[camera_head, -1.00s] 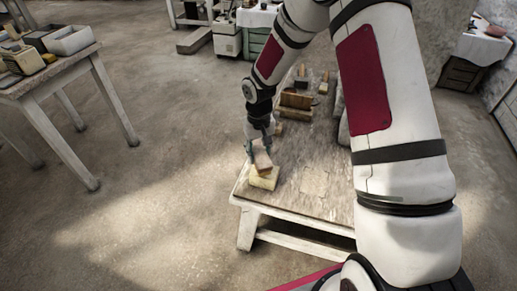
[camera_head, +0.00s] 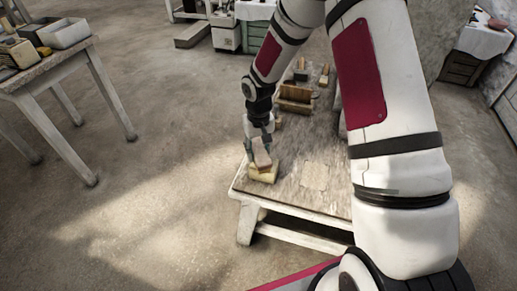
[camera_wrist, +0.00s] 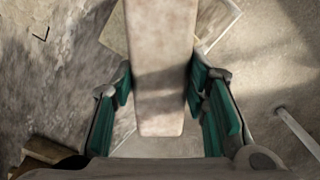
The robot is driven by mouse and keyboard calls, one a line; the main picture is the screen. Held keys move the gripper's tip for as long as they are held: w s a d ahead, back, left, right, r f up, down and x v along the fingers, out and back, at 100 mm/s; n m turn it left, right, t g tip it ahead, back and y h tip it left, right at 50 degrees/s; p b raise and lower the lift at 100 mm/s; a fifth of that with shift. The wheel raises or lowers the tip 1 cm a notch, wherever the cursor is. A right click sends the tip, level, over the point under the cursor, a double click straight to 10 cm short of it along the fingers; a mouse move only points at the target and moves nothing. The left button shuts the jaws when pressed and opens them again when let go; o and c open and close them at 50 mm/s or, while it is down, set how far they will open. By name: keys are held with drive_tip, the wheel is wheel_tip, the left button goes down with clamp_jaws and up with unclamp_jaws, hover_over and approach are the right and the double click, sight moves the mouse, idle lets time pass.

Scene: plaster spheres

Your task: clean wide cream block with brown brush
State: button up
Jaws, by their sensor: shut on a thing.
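The brown brush (camera_head: 262,159) is held in my gripper (camera_head: 261,151), above or on the wide cream block (camera_head: 262,175). The block lies at the near left corner of the low wooden table (camera_head: 285,190). In the wrist view the brush (camera_wrist: 160,70) runs from the top edge down between the green finger pads of my gripper (camera_wrist: 162,88). Corners of the cream block (camera_wrist: 116,32) show on both sides behind it. The brush hides most of the block there, and I cannot tell whether the two touch.
A wooden box (camera_head: 295,98) and small brushes or blocks (camera_head: 324,75) stand farther back on the low table. A side table (camera_head: 55,62) with trays is at the left. Open floor (camera_head: 150,170) lies between the tables. My arm covers the right side.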

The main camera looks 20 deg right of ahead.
drive_tip(key=shift+f, duration=0.1)
drive_tip(key=shift+s+p, duration=0.35)
drive_tip(key=shift+s, duration=0.75)
drive_tip(key=shift+w, duration=0.1)
drive_tip(key=shift+w+b, duration=0.9)
drive_tip(key=shift+w, duration=1.25)
drive_tip(key=shift+s+p, duration=0.5)
drive_tip(key=shift+s, duration=0.55)
drive_tip(key=shift+s+p, duration=0.35)
drive_tip(key=shift+s, duration=0.85)
drive_tip(key=shift+w, duration=0.1)
